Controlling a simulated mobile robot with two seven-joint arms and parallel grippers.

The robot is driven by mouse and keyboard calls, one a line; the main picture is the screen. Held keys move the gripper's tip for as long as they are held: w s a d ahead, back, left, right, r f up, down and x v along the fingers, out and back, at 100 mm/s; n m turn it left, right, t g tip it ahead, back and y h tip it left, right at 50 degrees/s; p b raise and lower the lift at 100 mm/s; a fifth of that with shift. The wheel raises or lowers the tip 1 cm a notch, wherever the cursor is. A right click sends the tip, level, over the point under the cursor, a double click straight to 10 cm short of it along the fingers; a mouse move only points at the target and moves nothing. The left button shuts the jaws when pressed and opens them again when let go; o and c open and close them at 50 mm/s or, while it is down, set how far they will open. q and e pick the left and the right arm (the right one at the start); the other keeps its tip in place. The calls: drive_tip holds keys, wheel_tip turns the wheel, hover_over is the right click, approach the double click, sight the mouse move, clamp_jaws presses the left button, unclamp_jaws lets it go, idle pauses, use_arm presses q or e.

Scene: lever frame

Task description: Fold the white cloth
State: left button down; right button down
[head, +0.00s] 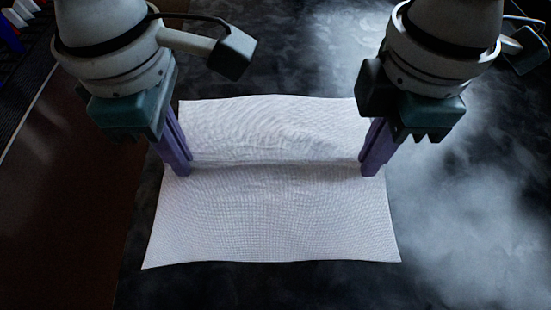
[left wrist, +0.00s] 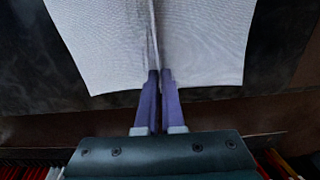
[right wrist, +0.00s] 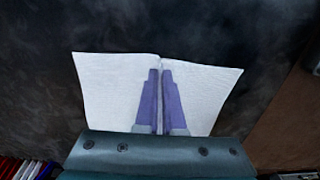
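The white cloth (head: 275,220) lies spread on a dark table, with a raised crease running across its middle from side to side. My left gripper (head: 178,170) points down at the left end of this crease. In the left wrist view its fingers (left wrist: 160,76) are together, with the crease running out from between the tips. My right gripper (head: 370,172) is at the right end of the crease. In the right wrist view its fingers (right wrist: 160,72) are also together on the crease. Both grippers look shut on the cloth; the pinched bits are hidden between the fingers.
The dark, smoky-patterned table top (head: 470,220) is clear to the right of the cloth and behind it. The table's left edge is close to the cloth, with a brown floor (head: 70,210) beyond it. Colourful items show at the bottom corners of the left wrist view.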

idle(0.8)
